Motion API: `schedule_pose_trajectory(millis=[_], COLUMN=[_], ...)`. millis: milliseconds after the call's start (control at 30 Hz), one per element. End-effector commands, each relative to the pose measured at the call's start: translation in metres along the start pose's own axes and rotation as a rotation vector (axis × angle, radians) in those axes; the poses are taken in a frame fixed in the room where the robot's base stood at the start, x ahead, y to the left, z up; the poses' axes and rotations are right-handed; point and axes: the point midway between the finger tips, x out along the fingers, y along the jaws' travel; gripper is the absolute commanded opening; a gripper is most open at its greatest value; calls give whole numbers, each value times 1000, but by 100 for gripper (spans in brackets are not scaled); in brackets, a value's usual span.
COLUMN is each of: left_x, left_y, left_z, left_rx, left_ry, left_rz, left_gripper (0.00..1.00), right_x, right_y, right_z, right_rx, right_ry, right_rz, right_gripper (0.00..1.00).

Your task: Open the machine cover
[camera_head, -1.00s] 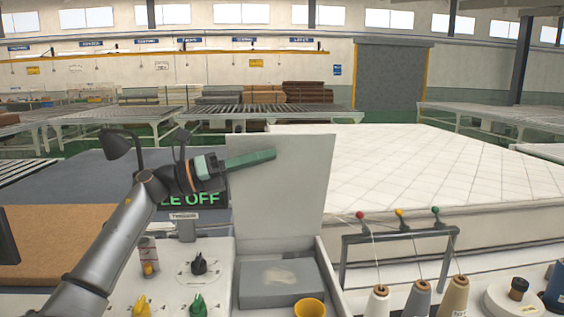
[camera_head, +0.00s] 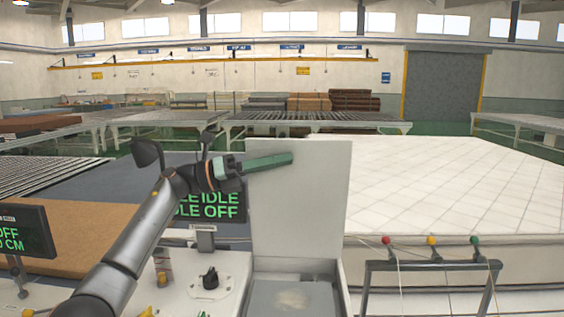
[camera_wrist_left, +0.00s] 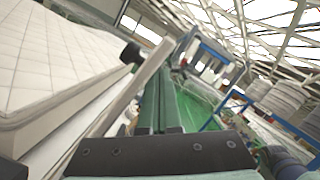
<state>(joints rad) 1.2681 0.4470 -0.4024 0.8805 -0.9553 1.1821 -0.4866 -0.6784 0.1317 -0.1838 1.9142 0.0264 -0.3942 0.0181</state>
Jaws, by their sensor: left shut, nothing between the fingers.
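The machine cover (camera_head: 300,205) is a flat pale panel standing upright, hinged up from a white box. Below it the box's open recess shows a grey surface (camera_head: 290,298) with a lighter patch. My left gripper (camera_head: 290,158) has green fingers, shut and empty, and lies across the cover's upper left part in the head view. I cannot tell whether it touches the panel. In the left wrist view the shut fingers (camera_wrist_left: 160,100) point ahead, with a pale panel edge (camera_wrist_left: 125,95) slanting along their left. My right gripper is not in view.
A white quilted mattress (camera_head: 440,190) lies to the right behind the cover. A thread stand (camera_head: 430,266) with coloured knobs is at front right. A green-lettered display (camera_head: 215,210) sits behind my left arm, and a black dial (camera_head: 210,279) is left of the box.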

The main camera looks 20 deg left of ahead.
Motion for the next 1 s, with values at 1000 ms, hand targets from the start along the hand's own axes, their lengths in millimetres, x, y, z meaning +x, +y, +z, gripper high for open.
schedule_pose_trajectory(millis=[1000], left_x=[-110], left_y=[1], left_z=[0], left_rx=[1], left_ry=[-3], left_rz=[3], left_gripper=[0], right_x=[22], right_y=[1], right_z=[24], right_rx=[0], right_ry=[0], right_rz=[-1], right_gripper=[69])
